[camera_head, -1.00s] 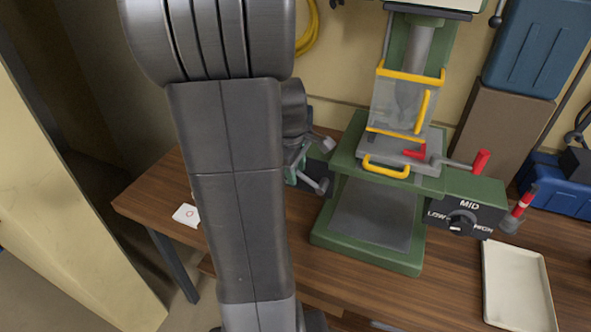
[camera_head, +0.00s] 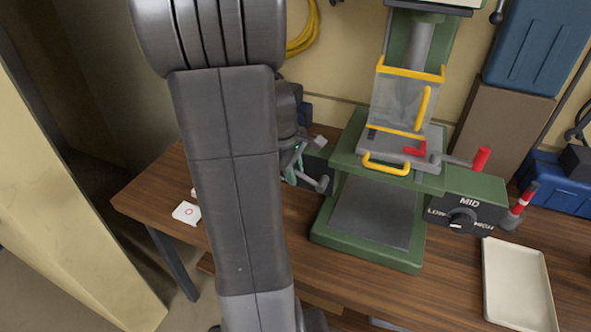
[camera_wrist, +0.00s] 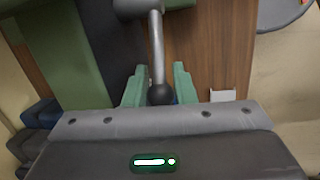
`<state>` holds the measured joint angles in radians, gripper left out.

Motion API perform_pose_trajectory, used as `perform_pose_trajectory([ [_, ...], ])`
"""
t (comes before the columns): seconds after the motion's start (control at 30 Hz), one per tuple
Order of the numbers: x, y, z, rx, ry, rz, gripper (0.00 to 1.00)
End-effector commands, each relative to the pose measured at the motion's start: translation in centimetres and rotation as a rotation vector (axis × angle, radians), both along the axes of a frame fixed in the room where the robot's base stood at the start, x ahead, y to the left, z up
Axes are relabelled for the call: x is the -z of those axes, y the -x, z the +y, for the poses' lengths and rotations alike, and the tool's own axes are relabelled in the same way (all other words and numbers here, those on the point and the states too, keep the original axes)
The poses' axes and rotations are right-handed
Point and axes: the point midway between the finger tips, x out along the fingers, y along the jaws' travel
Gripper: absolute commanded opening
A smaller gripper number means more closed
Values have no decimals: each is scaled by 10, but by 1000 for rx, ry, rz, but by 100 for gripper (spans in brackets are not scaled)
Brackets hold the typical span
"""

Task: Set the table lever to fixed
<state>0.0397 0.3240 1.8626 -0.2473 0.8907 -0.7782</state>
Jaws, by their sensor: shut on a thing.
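The green machine (camera_head: 335,232) stands on the bench, with a table lever at its left side. In the wrist view, this lever is a grey metal rod (camera_wrist: 157,40) with a dark ball knob (camera_wrist: 160,95). My gripper (camera_wrist: 160,68) has its two green fingers on either side of the lever near the knob, shut on it. In the head view, my gripper (camera_head: 299,163) is at the machine's left side, partly hidden by my arm. The lever's setting marks are not visible.
A red-handled lever (camera_head: 481,159) and a selector dial (camera_head: 462,220) marked LOW, MID, HIGH are on the machine's right. A clear guard with yellow edges (camera_head: 410,75) covers its middle. A pale tray (camera_head: 519,285) lies front right; a white card (camera_head: 186,213) lies left.

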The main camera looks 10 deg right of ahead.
Motion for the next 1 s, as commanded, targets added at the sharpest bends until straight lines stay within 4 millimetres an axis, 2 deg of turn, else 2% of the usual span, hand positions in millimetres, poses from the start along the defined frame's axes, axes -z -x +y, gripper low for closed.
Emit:
perform_pose_trajectory([
  [0.2, 11, -2, 4, -3, 109, 75, 0],
  [0.57, 11, -2, 3, 0, 133, 86, 0],
  [0.6, 11, -2, 3, 0, 132, 86, 28],
  [0.63, 11, -2, 3, 0, 132, 86, 33],
  [1.0, 6, -3, 5, -1, 132, 84, 33],
])
